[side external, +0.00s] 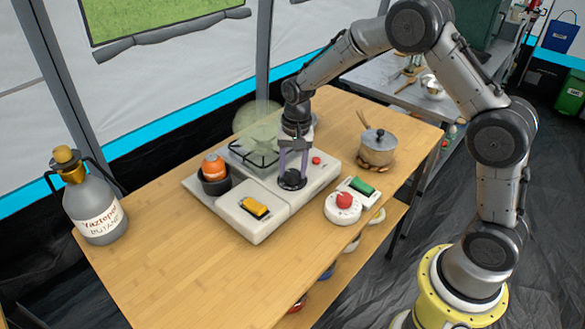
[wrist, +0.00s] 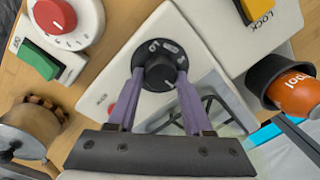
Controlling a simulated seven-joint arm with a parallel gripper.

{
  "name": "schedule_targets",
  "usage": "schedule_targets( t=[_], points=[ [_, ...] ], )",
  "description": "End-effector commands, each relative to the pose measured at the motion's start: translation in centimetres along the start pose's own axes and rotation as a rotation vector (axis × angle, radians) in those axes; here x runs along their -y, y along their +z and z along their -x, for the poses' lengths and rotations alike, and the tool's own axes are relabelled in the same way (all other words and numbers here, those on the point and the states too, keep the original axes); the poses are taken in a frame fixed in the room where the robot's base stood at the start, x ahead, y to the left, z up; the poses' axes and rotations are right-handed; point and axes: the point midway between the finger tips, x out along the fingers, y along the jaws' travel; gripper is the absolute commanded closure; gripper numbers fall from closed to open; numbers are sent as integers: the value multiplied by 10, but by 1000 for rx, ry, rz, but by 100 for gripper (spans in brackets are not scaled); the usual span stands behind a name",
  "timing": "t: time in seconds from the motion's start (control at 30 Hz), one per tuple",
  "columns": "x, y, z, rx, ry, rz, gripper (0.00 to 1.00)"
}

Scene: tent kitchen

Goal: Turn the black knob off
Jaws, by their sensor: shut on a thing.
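The black knob (wrist: 160,72) is a round dial with white marks on a white stove panel. In the side view the black knob (side external: 291,180) sits on the right part of the white stove (side external: 240,226). My gripper (side external: 292,172) points down over it with its purple fingers around the knob. In the wrist view the gripper's fingers (wrist: 157,92) lie on either side of the knob, shut on it. The exact pointer setting is hard to read.
A red knob (side external: 344,200) and a green switch (side external: 361,187) are right of the stove. A pot (side external: 377,147) stands behind them. A yellow lock switch (side external: 254,207) and an orange canister (side external: 213,166) are to the left. A grey butane bottle (side external: 95,205) stands far left. The front-left table is clear.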

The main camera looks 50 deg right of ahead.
Motion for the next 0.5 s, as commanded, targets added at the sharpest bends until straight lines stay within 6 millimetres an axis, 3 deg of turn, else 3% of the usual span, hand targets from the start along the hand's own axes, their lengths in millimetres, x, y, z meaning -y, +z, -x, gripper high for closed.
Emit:
schedule_targets(
  t=[0.5],
  points=[
    [1, 0, 2, -11, -4, -139, 100]
  ],
)
